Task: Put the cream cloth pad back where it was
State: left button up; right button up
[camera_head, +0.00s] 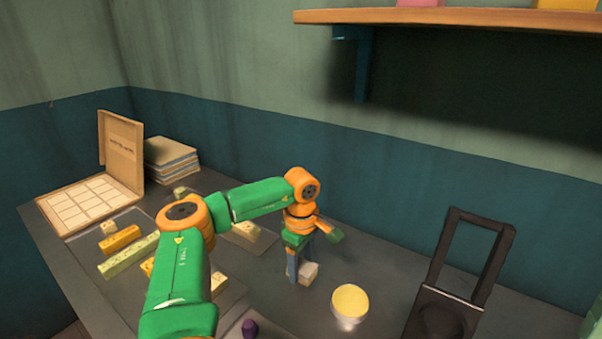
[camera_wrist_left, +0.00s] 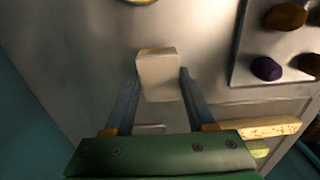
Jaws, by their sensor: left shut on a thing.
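The cream cloth pad (camera_head: 309,272) is a small pale block. In the head view it shows at the lower end of my left gripper (camera_head: 298,275), left of the bowl. In the left wrist view the pad (camera_wrist_left: 158,76) sits between the two blue fingertips of my left gripper (camera_wrist_left: 160,82), which is shut on it. The gripper points down at the grey table. I cannot tell whether the pad touches the table or is just above it. My right gripper is not in view.
A bowl with yellow contents (camera_head: 350,303) stands close on the right. A dark framed stand (camera_head: 443,312) is further right. An open wooden box (camera_head: 122,140), books (camera_head: 171,160) and several yellow blocks (camera_head: 120,238) are left. A purple item (camera_wrist_left: 266,68) lies on a tray (camera_wrist_left: 247,77).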

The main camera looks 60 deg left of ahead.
aim_at(301, 265)
pick_arm(q)
jog(key=shift+f, duration=1.75)
jog(key=o, duration=1.3)
jog(key=shift+r, duration=0.15)
notch_tip(301, 265, up, 12)
jog(key=shift+r+p, duration=0.1)
jog(key=shift+p, duration=0.2)
